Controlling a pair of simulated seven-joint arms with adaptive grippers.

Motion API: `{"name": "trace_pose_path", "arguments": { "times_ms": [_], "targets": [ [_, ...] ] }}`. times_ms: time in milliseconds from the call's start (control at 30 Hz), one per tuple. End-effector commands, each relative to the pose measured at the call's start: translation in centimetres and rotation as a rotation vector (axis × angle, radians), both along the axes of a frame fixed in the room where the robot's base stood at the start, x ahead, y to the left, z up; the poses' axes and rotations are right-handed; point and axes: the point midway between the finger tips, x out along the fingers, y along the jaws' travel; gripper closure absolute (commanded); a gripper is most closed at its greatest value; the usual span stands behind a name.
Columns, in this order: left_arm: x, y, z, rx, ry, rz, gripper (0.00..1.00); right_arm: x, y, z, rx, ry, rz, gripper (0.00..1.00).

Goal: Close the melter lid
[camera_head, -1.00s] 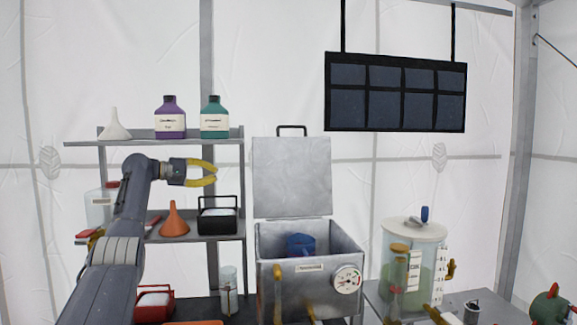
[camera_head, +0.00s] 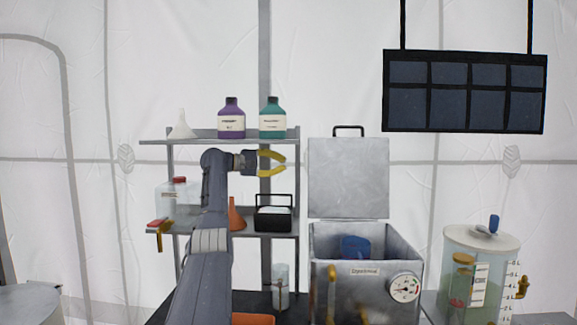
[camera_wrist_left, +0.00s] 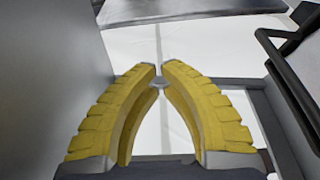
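The melter (camera_head: 348,275) is a grey metal box with its lid (camera_head: 348,178) standing upright, open, at its back edge. A black handle (camera_head: 348,127) sits on the lid's top edge. A blue object (camera_head: 355,247) shows inside the melter. My left gripper (camera_head: 285,165), with yellow fingers, is left of the lid at about its mid-height, pointing right. It is apart from the lid, open and empty. In the left wrist view its fingertips (camera_wrist_left: 159,68) have a small gap and nothing between them. My right gripper is not in view.
A shelf (camera_head: 215,142) behind the left arm holds a purple bottle (camera_head: 231,120), a teal bottle (camera_head: 272,120) and a white funnel (camera_head: 181,128). Below are an orange funnel (camera_head: 236,215) and a black-handled basket (camera_head: 273,216). A lidded tank (camera_head: 470,265) stands right of the melter.

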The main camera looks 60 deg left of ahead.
Motion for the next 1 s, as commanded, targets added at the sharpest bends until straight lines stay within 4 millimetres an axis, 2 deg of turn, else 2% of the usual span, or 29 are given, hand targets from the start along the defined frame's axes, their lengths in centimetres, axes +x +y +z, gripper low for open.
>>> {"name": "trace_pose_path", "arguments": {
  "times_ms": [300, 667, 1000],
  "targets": [
    [5.6, -1.2, -0.2, -0.002, -0.002, -0.003, 1.00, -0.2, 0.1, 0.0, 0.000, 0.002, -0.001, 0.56],
    [10.0, -2.0, -0.5, -0.001, -0.001, -0.002, 1.00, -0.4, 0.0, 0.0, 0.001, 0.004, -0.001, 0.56],
    [9.5, -2.7, -0.5, 0.002, 0.002, 0.002, 1.00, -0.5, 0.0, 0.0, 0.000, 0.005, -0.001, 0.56]
  ]
}}
